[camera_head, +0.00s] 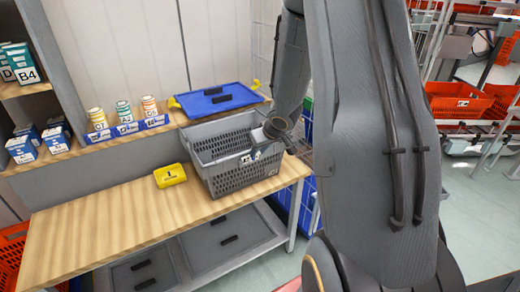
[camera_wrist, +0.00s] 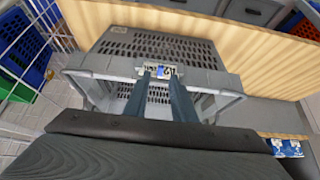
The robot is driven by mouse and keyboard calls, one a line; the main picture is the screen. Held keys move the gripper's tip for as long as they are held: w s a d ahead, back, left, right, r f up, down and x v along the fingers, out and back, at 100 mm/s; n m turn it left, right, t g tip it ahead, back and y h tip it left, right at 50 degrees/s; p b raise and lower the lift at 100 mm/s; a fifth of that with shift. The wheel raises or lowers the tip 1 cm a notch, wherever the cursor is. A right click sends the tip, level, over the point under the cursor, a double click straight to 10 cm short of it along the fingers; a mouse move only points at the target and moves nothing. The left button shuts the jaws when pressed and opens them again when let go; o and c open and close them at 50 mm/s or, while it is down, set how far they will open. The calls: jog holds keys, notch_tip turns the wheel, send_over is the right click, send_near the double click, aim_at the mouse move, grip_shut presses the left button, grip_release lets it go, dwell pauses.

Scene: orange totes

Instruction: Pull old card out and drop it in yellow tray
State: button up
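A grey slatted crate (camera_head: 232,178) stands on the wooden bench; it also fills the middle of the wrist view (camera_wrist: 150,45). A small printed card (camera_wrist: 160,71), white with blue and yellow, is at the crate's near wall in the wrist view. My gripper (camera_wrist: 159,78) has its two fingers apart, with a gap between them, and the tips overlap the card's lower edge in that view. I cannot tell whether they touch it. In the head view my wrist (camera_head: 276,127) is over the crate's right side. The yellow tray (camera_head: 170,175), marked 1, sits left of the crate.
A blue lid (camera_head: 215,99) lies on the ledge behind the crate. Blue bins with bottles (camera_head: 126,129) stand on that ledge at left. Shelves with boxes are farther left. The front left of the bench (camera_head: 95,225) is clear.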

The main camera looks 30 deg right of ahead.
jog(key=shift+b+x, duration=2.3)
jog(key=shift+x, duration=0.65)
grip_shut()
jog(key=shift+r, duration=0.15)
jog(key=shift+s+r+p, duration=0.2)
jog(key=shift+r+p, duration=1.25)
jog(key=shift+p, duration=0.3)
jog(key=shift+s+r+p, duration=0.25)
jog(key=shift+r+p, duration=1.2)
jog(key=shift+p, duration=0.3)
jog(key=shift+f, duration=0.1)
